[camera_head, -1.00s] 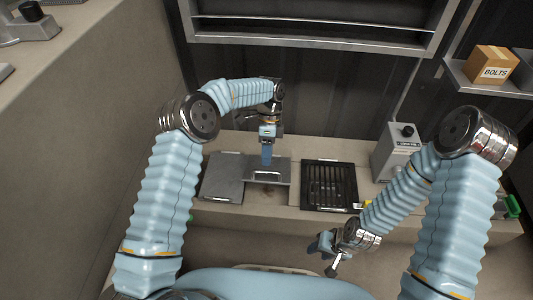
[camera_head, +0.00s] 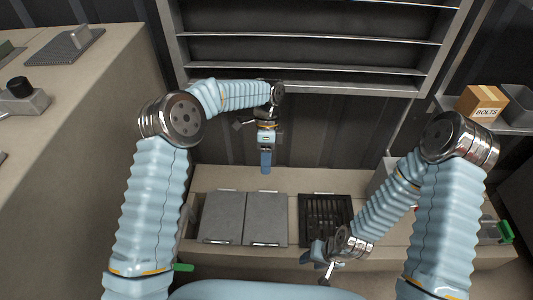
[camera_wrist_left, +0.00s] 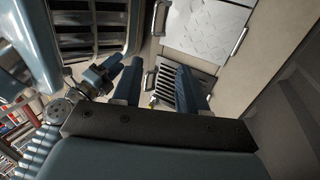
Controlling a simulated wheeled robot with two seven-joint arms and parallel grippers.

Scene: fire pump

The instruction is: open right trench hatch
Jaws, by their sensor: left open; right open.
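Two grey trench hatch panels lie flat side by side on the low bench: the left hatch (camera_head: 222,216) and the right hatch (camera_head: 265,217). Each has a bright handle at its front edge. My left gripper (camera_head: 265,168) points down behind and above the right hatch, apart from it, with nothing held. In the left wrist view its two blue fingers (camera_wrist_left: 157,88) stand apart, with a slotted grate between and beyond them. A pale plate with handles (camera_wrist_left: 207,30) also shows there; I cannot tell which hatch it is. My right gripper (camera_head: 318,256) is low at the front, empty, its fingers partly unclear.
A black slotted grate (camera_head: 325,220) is set in the bench right of the hatches. A cardboard bolts box (camera_head: 482,103) sits on a shelf at right. A side counter (camera_head: 80,120) runs along the left.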

